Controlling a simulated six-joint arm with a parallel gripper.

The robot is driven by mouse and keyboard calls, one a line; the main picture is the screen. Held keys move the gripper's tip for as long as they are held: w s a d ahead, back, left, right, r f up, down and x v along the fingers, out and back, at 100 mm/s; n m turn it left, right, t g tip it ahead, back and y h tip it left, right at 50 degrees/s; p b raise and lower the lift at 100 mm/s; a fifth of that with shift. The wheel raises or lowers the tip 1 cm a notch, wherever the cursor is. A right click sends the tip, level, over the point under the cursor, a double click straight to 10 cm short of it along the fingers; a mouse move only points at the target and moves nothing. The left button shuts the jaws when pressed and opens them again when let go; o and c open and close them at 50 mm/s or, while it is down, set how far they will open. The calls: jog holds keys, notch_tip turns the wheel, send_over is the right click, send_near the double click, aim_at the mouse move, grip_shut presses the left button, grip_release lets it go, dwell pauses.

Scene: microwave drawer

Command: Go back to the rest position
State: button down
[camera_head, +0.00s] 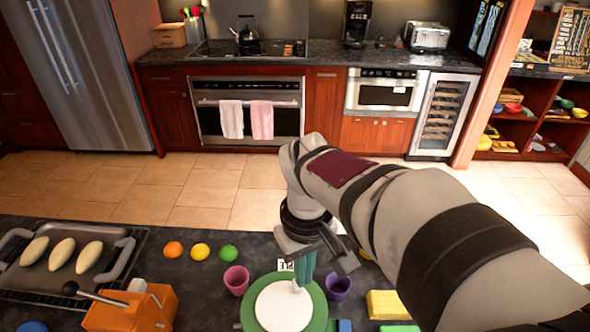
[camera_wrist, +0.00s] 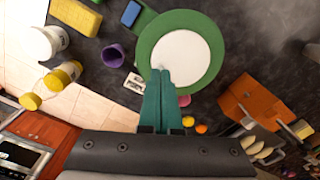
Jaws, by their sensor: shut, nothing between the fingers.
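My gripper (camera_head: 299,284) reaches down over the dark counter with its teal fingers pressed together and empty. In the wrist view the closed fingertips (camera_wrist: 161,73) overlap the edge of a white disc (camera_wrist: 181,57) lying on a round green plate (camera_wrist: 212,60). In the head view the fingers are over the far side of the same disc (camera_head: 283,307) and green plate (camera_head: 320,312). I cannot tell whether the tips touch it. My arm extends from the lower right and hides part of the counter.
A pink cup (camera_head: 236,280) and purple cup (camera_head: 338,287) flank the plate. A yellow sponge-like block (camera_head: 387,305) is to the right. An orange box (camera_head: 132,310) and a tray (camera_head: 68,268) with pale oval pieces are left. Open tiled floor (camera_head: 205,190) lies beyond the counter.

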jog(key=shift+r, duration=0.55)
jog(key=s+d+f+m+y, duration=0.1)
jog(key=s+d+m, duration=0.2)
jog(key=s, duration=0.6)
jog(key=s+d+f+m, duration=0.1)
jog(key=s+d+m, duration=0.2)
jog(key=s+m, duration=0.5)
jog(key=shift+s+d+f+y, duration=0.15)
jog(key=shift+s+d+y, duration=0.2)
jog(key=shift+y, duration=0.05)
